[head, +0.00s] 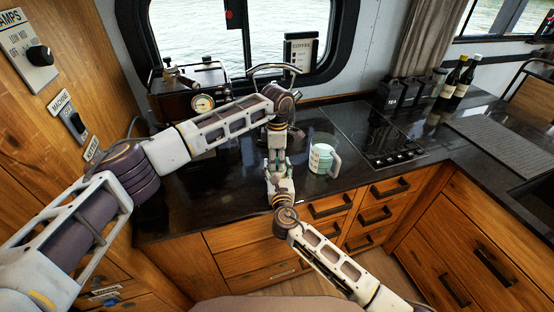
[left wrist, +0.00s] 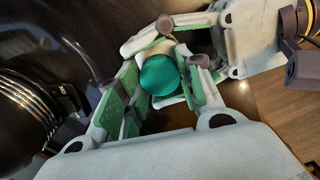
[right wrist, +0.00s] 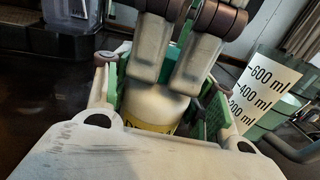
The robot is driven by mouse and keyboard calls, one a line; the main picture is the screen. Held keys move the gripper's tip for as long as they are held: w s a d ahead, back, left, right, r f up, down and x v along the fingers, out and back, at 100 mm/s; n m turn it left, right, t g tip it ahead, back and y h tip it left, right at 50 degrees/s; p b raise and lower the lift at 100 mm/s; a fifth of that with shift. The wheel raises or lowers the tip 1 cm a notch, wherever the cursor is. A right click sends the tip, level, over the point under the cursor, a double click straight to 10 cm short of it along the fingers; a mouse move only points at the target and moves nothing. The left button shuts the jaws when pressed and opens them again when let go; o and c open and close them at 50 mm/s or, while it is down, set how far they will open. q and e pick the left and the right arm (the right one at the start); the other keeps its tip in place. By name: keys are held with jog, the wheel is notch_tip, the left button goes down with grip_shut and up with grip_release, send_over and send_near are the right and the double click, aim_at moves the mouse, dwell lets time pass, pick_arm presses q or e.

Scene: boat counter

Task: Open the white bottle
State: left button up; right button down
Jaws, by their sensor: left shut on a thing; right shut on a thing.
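The white bottle (right wrist: 152,106), with a yellow label, stands between both my grippers in the right wrist view. Its green cap (left wrist: 158,75) shows from above in the left wrist view. My left gripper (head: 277,156) comes down from above, its fingers shut around the cap. My right gripper (right wrist: 160,98) comes from the front and is shut on the bottle's body. In the head view the two grippers meet over the counter and hide most of the bottle. Only a strip of the cap (right wrist: 168,62) shows between the left fingers in the right wrist view.
A measuring cup (head: 325,158) with a handle stands close to the right of my grippers. A coffee machine (head: 190,90) stands behind on the left, a cooktop (head: 375,140) lies to the right, and dark canisters (head: 405,93) and bottles (head: 455,80) stand farther right.

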pick_arm(q)
jog(key=shift+n, duration=1.3)
jog(key=o, duration=1.1)
jog(key=shift+r, duration=2.25)
jog(key=shift+c, duration=0.2)
jog(key=shift+c, duration=0.9)
jog(key=shift+r+m, duration=1.7)
jog(key=shift+r, duration=0.05)
